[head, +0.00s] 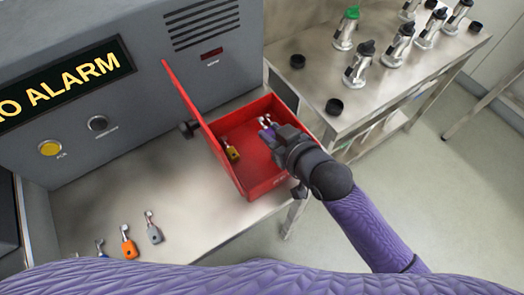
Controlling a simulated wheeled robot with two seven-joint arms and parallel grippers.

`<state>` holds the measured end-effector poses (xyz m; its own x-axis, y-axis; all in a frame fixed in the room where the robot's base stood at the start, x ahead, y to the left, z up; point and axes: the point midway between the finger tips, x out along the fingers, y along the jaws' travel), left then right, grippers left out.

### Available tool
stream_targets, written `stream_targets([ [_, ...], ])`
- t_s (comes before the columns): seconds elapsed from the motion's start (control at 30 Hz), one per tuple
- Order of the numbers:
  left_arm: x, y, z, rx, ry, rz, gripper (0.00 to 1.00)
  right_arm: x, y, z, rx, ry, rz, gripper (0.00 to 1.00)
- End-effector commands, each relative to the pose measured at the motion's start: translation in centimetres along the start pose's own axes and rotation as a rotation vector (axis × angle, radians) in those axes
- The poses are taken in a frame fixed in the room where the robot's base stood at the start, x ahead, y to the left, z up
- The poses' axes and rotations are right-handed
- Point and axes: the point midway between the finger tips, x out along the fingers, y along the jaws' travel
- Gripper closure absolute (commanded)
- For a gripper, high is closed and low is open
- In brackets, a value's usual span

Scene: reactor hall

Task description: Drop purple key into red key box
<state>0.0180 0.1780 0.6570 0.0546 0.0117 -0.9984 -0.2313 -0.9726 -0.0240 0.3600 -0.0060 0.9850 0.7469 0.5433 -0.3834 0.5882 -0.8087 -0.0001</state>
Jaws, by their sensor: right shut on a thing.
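The red key box (278,183) stands on the metal table with its lid open, hinged up along its left side. My right gripper (272,130) reaches in from the right and is over the inside of the box. It is shut on the purple key (268,121), whose silvery shaft shows past the fingers; its purple part is mostly hidden. I cannot tell whether the key touches the box floor. A yellow key (232,153) lies in the box on the left. My left gripper is out of view.
A grey alarm console (140,125) stands behind and left of the box. An orange key (127,243), a grey key (153,230) and a blue key (100,246) lie on the table at front left. A side table (325,75) holds several valve-like devices at right.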

Motion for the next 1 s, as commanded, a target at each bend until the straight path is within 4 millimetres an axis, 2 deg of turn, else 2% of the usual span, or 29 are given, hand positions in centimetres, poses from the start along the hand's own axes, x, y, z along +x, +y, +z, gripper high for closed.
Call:
stream_targets([
  [0.17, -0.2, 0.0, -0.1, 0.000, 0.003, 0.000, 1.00, -0.1, 0.0, -0.2, 0.000, 0.001, 0.000, 1.00],
  [0.2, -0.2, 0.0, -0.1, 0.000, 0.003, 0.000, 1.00, -0.1, 0.0, -0.2, 0.000, 0.001, 0.000, 0.60],
  [0.37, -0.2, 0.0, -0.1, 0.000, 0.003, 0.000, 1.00, -0.1, 0.0, -0.2, 0.000, 0.001, 0.000, 0.28],
  [0.57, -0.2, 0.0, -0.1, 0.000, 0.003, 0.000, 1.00, -0.1, 0.0, -0.2, 0.000, 0.000, 0.000, 0.28],
  [0.67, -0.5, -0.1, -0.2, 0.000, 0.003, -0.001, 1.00, -0.8, 0.1, -0.3, 0.000, -0.001, 0.001, 0.28],
  [0.9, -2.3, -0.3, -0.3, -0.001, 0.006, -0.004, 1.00, -6.7, 0.0, -0.3, -0.001, -0.004, 0.000, 0.28],
  [1.0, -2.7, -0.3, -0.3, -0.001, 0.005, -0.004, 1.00, -8.7, 0.0, -0.3, 0.000, -0.003, 0.000, 0.28],
])
